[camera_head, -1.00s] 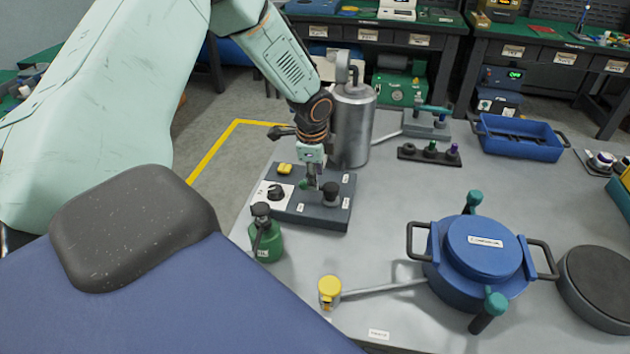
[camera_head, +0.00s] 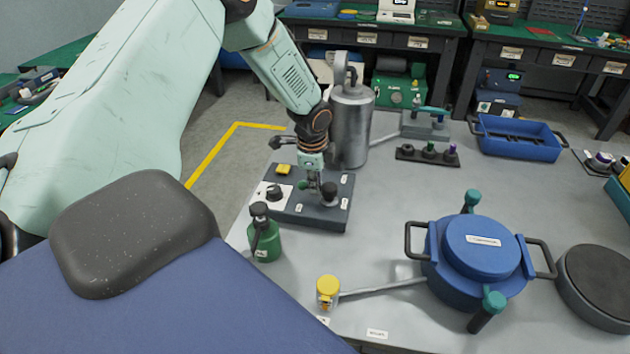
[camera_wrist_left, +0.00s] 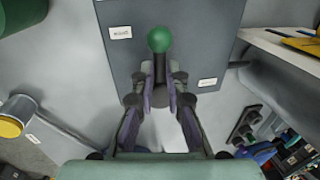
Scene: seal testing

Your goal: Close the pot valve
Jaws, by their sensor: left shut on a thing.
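My left gripper (camera_head: 313,186) reaches down from above onto a dark grey control box (camera_head: 290,214) on the table. In the left wrist view its fingers (camera_wrist_left: 160,92) are shut on the dark stem of a lever with a green ball end (camera_wrist_left: 159,40). The green ball also shows beside the fingers in the head view (camera_head: 303,185). A blue pot (camera_head: 455,275) with a lid and two teal-topped clamps stands at the right. A pipe joins it to a yellow-capped fitting (camera_head: 328,290). I cannot tell which part is labelled the pot valve. My right gripper is not in view.
A green bottle (camera_head: 264,236) stands close in front. A metal cylinder (camera_head: 351,125) stands behind. The table middle is clear.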

